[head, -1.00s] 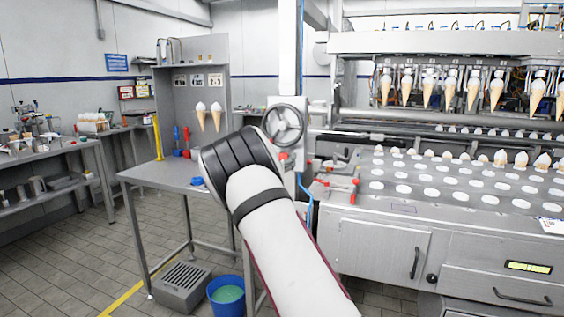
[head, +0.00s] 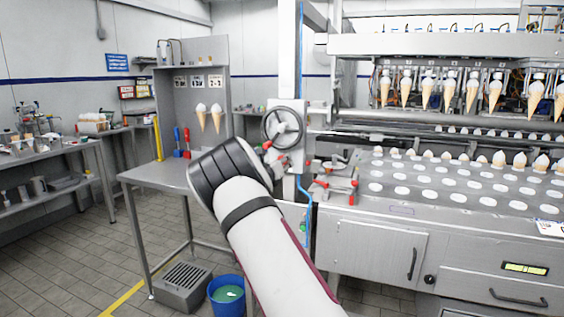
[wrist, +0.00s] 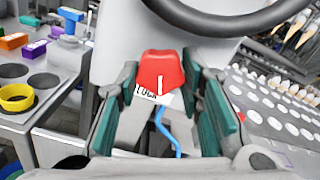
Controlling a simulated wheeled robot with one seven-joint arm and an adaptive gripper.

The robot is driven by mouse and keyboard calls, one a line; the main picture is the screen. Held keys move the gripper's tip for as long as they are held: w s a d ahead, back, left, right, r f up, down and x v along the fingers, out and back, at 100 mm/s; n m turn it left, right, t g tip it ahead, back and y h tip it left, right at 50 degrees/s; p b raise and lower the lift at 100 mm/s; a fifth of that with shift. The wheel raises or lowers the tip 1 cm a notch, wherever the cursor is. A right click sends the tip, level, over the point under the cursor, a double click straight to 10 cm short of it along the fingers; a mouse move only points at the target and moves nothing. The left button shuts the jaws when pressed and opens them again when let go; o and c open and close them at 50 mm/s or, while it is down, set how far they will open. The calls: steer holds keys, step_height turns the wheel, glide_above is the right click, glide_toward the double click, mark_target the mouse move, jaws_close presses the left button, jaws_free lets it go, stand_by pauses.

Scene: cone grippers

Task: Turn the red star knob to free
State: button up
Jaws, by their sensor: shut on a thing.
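The red star knob (wrist: 162,72) sits in the middle of the wrist view, below a dark handwheel rim. It has a white pointer line on its front face. A white label reading LOCK (wrist: 147,95) shows just below it, partly covered. My gripper (wrist: 165,108) has its green-padded fingers on both sides of the knob and is shut on it. In the head view my arm covers most of the gripper, beside the grey post below the handwheel (head: 284,127). Small red parts show there, but I cannot tell which is the knob.
A steel table (head: 150,176) stands to the left. Red-handled clamps (head: 335,185) and the cone machine (head: 385,240) are on the right. A blue bucket (head: 226,308) and a grated box (head: 183,288) are on the floor. A yellow ring (wrist: 16,97) lies on the table.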

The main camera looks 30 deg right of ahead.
steer(key=n+p, duration=0.1)
steer(key=n, duration=1.2)
steer(key=shift+s+n, duration=0.1)
steer(key=shift+n, duration=0.4)
steer(key=o, duration=1.2)
steer(key=shift+c, duration=0.2)
steer(key=shift+r, duration=0.15)
steer(key=v, duration=0.8)
